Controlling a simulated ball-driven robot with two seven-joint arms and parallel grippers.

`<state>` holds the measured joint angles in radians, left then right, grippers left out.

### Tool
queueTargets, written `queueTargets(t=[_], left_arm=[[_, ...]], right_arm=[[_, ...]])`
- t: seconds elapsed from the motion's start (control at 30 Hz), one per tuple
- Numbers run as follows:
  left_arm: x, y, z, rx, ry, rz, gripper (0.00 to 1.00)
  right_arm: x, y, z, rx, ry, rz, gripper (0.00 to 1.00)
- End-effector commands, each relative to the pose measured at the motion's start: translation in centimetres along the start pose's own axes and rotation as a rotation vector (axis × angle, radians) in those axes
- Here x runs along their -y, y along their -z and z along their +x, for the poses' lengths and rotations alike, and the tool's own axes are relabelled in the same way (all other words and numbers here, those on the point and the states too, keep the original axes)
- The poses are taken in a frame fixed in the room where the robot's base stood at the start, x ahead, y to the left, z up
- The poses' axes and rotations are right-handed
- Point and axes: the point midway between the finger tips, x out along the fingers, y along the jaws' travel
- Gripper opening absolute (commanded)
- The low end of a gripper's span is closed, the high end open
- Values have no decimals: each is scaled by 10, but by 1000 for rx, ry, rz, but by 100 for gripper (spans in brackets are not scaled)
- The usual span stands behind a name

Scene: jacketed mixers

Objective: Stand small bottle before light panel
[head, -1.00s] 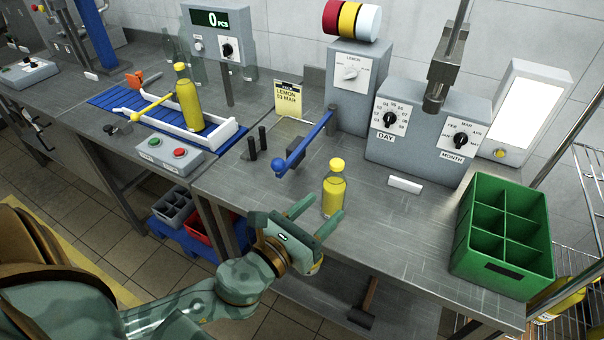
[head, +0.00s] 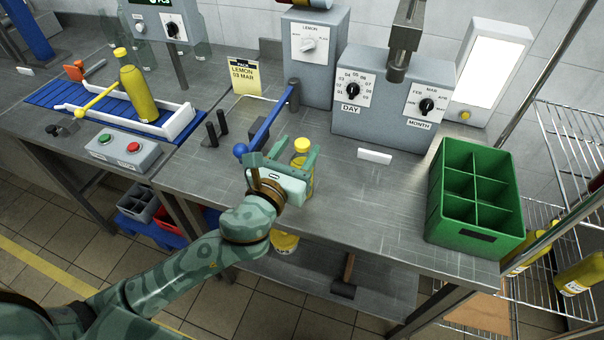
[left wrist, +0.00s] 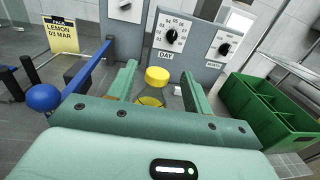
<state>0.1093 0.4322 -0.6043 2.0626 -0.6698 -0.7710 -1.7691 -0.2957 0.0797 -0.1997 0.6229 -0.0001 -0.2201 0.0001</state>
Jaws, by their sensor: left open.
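The small bottle (head: 302,149), yellow with a yellow cap, stands upright on the steel bench. In the left wrist view its cap (left wrist: 157,76) shows between the fingers of my open left gripper (head: 284,157). The gripper hides much of the bottle's body in the head view, and I cannot tell whether the fingers touch it. The light panel (head: 492,65) is a lit white board in a grey frame at the back right, behind the dial box. My right gripper is not in view.
A green divided crate (head: 435,205) stands at the bench's right end. A blue-handled lever (head: 268,128) is just left of the bottle. The box with day and month dials (head: 390,112) is behind. A small white block (head: 374,156) lies before it.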

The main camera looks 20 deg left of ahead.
Motion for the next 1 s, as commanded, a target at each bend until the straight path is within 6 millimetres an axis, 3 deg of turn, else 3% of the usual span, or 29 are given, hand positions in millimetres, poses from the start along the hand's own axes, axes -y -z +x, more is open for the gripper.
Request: queueTargets(t=[0.33, 0.6, 0.67, 0.8, 1.0], left_arm=[[-2, 10, 47, 0, -1, 0, 51], [-2, 8, 53, -1, 0, 1, 51], [-2, 8, 53, -1, 0, 1, 39], [-2, 8, 53, -1, -1, 1, 0], [-2, 7, 53, 1, -1, 1, 0]], right_arm=[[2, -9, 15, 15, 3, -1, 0], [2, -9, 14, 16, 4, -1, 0], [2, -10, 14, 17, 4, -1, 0], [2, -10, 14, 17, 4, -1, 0], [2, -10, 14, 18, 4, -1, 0]])
